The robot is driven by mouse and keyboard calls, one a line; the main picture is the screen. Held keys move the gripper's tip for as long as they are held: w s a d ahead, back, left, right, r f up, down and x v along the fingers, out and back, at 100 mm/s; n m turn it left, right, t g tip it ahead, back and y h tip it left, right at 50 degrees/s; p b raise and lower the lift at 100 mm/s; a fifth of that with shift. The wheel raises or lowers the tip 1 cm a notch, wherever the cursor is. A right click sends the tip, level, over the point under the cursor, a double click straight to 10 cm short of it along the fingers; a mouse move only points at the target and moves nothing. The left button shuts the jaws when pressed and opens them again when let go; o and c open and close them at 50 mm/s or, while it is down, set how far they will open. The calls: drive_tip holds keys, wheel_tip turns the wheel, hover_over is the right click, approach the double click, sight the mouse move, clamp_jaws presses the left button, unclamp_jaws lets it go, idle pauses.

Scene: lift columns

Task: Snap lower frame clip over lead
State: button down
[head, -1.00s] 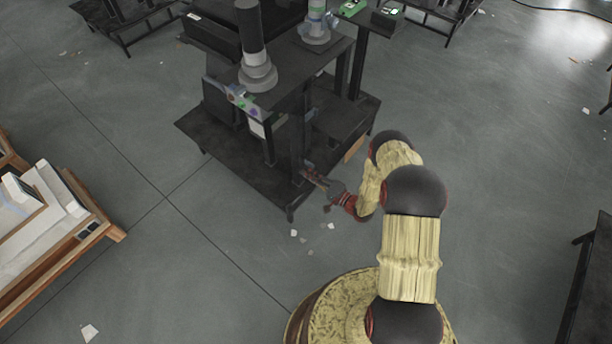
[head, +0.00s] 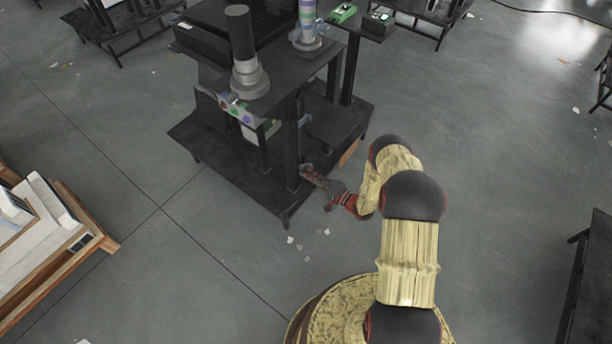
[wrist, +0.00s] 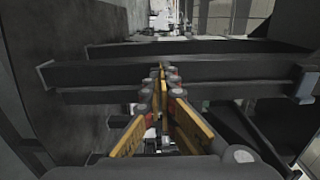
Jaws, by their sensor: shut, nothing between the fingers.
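A dark lift-column frame stands ahead of me, with a black upright post (head: 291,150) rising from its lower shelf (head: 245,195). My gripper (head: 308,173) is low beside this post, at its right side. In the wrist view my gripper (wrist: 161,76) has its yellow fingers together at the tips, with nothing held. The fingertips lie in front of a dark horizontal frame bar (wrist: 230,72) that crosses the view; whether they touch it I cannot tell. I cannot make out the clip or the lead in either view.
A grey column (head: 245,65) and a lighter column (head: 308,30) stand on the upper table. A wooden bench (head: 75,235) is at the left, a dark table (head: 585,290) at the lower right. Small white scraps (head: 290,240) lie on the otherwise clear floor near the frame.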

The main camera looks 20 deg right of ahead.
drive_tip(key=v, duration=0.4)
drive_tip(key=shift+s+d, duration=0.1)
drive_tip(key=shift+s, duration=0.15)
idle(0.4)
drive_tip(key=w+d, duration=0.2)
drive_tip(key=shift+d, duration=0.4)
idle(0.5)
drive_tip(key=shift+w, duration=0.1)
drive_tip(key=shift+w+a, duration=0.25)
drive_tip(key=shift+w, duration=0.05)
drive_tip(key=shift+w+a, duration=0.2)
drive_tip(key=shift+w, duration=0.05)
